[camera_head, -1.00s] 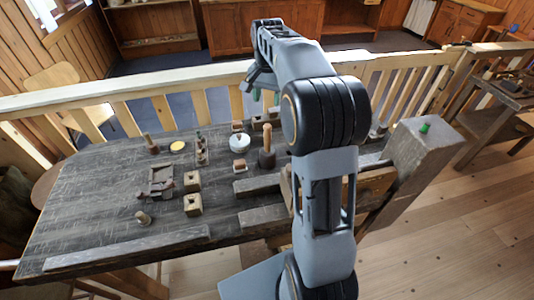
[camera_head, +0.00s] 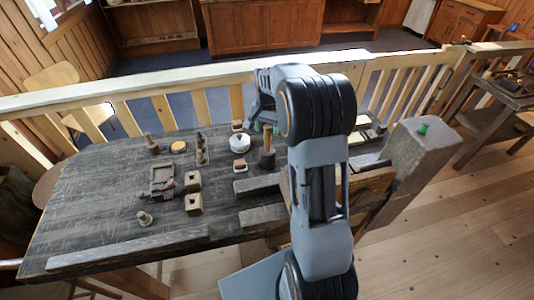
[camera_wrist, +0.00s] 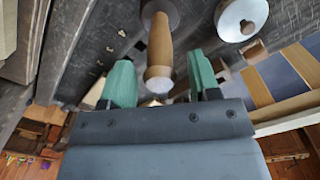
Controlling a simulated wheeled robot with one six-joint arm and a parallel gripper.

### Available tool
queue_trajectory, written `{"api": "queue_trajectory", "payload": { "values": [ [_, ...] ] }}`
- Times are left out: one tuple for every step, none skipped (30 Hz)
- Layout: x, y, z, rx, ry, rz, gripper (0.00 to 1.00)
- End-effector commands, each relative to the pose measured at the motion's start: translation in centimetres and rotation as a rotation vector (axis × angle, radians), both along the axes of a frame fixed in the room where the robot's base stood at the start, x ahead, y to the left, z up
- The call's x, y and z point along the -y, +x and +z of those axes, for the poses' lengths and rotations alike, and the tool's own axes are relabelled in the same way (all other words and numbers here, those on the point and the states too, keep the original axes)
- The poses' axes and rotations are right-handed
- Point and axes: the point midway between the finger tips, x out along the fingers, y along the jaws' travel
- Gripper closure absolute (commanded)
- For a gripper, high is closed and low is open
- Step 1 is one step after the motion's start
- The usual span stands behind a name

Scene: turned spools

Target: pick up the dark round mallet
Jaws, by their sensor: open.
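The dark round mallet (camera_head: 267,159) stands upright on its dark head on the workbench, its light wooden handle pointing up. In the wrist view its handle (camera_wrist: 160,45) points toward my gripper, and the dark head shows at the top edge. My gripper (camera_wrist: 161,77) is open, with one green finger on each side of the handle's end. I see no contact between the fingers and the handle. In the head view my gripper (camera_head: 265,127) is just above the mallet, partly hidden by my arm.
A white round tin (camera_head: 239,143) stands close left of the mallet; it also shows in the wrist view (camera_wrist: 242,18). A small block (camera_head: 240,166) lies near. Wooden blocks (camera_head: 194,204), a shallow tray (camera_head: 162,178) and turned pieces (camera_head: 201,150) stand farther left. A railing (camera_head: 200,78) runs behind.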

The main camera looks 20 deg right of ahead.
Motion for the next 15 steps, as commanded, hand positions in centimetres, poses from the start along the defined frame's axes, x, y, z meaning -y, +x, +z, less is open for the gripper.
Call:
{"api": "queue_trajectory", "payload": {
  "values": [
    [0.0, 0.0, -0.5, -0.002, 0.001, 0.0, 0.44],
    [0.0, 0.0, -0.8, -0.001, 0.0, 0.0, 0.44],
    [0.0, 0.0, -1.1, -0.001, 0.001, 0.0, 0.44],
    [0.0, 0.0, -1.3, -0.001, 0.0, 0.0, 0.44],
    [0.0, 0.0, -1.5, -0.001, 0.0, 0.0, 0.44],
    [0.0, 0.0, -1.6, -0.001, 0.001, 0.0, 0.44],
    [0.0, 0.0, -1.7, 0.0, 0.0, 0.0, 0.44],
    [0.0, 0.0, -1.7, 0.0, 0.0, 0.0, 0.44],
    [0.0, 0.0, -1.7, 0.001, -0.001, 0.0, 0.44],
    [0.0, 0.0, -1.7, 0.001, 0.0, 0.0, 0.44],
    [0.0, 0.0, -1.7, 0.001, 0.0, 0.0, 0.44],
    [0.0, 0.0, -1.7, 0.001, 0.0, 0.0, 0.44],
    [0.0, 0.0, -1.7, 0.001, 0.0, 0.0, 0.44],
    [0.0, 0.0, -1.7, 0.001, 0.0, 0.0, 0.46],
    [0.0, 0.0, -1.7, 0.001, 0.0, 0.0, 0.5]
  ]
}}
